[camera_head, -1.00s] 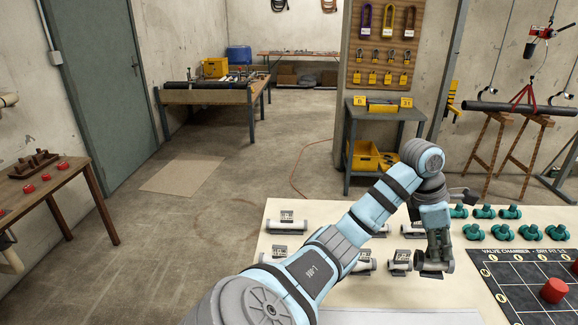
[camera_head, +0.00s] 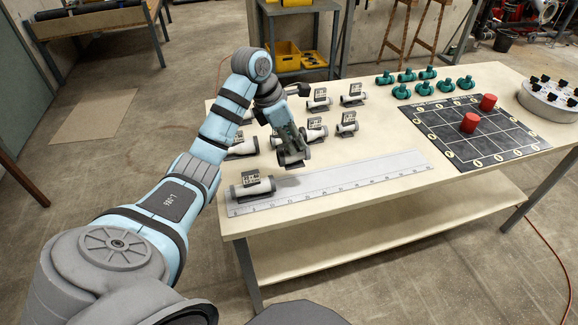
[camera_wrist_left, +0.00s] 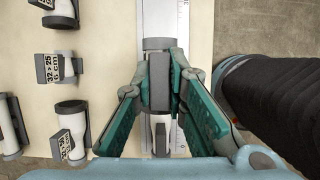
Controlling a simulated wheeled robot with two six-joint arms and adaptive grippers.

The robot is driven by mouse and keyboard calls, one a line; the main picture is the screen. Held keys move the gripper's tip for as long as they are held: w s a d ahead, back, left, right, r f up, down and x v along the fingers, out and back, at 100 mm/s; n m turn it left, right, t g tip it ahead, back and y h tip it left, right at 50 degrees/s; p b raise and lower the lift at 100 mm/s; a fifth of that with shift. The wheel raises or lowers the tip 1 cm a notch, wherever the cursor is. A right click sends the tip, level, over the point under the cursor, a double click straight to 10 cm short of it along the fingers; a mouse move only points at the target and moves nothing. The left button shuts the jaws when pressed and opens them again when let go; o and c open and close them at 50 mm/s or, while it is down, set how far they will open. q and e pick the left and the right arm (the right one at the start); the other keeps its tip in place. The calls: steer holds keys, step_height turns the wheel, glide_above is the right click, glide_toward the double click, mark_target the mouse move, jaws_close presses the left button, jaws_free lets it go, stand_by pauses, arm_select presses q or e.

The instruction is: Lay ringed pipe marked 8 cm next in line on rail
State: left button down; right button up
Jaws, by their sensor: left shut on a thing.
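My left gripper (camera_head: 291,158) is shut on a white and grey pipe (camera_head: 291,164), which also shows between the fingers in the left wrist view (camera_wrist_left: 159,82). The held pipe is at the back edge of the white, scale-marked rail (camera_head: 335,183) in the head view; in the wrist view the rail (camera_wrist_left: 165,18) passes beneath it. Whether it touches the rail I cannot tell. Its marking is hidden. Another tagged pipe (camera_head: 252,188) lies at the rail's left end. My right gripper is not in view.
Several tagged pipes stand behind the rail, including one (camera_head: 346,124) and one marked 6 cm (camera_wrist_left: 58,68). The rail's right part is clear.

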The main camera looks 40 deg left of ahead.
mark_target(290, 165)
arm_select(q)
steer(key=f, duration=0.9)
steer(key=shift+s+a, duration=0.15)
steer(key=shift+s, duration=0.2)
steer(key=shift+w, duration=0.1)
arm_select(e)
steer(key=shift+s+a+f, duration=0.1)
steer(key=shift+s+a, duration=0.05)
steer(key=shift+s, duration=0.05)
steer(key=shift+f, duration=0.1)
arm_select(q)
steer(key=c, duration=2.1)
jaws_free()
steer(key=shift+f, duration=0.1)
steer(key=o, duration=0.5)
steer(key=shift+a+r, duration=0.1)
steer(key=shift+r, duration=0.3)
steer(key=p+v, duration=0.1)
steer(key=v, duration=1)
steer(key=shift+s+r, duration=0.3)
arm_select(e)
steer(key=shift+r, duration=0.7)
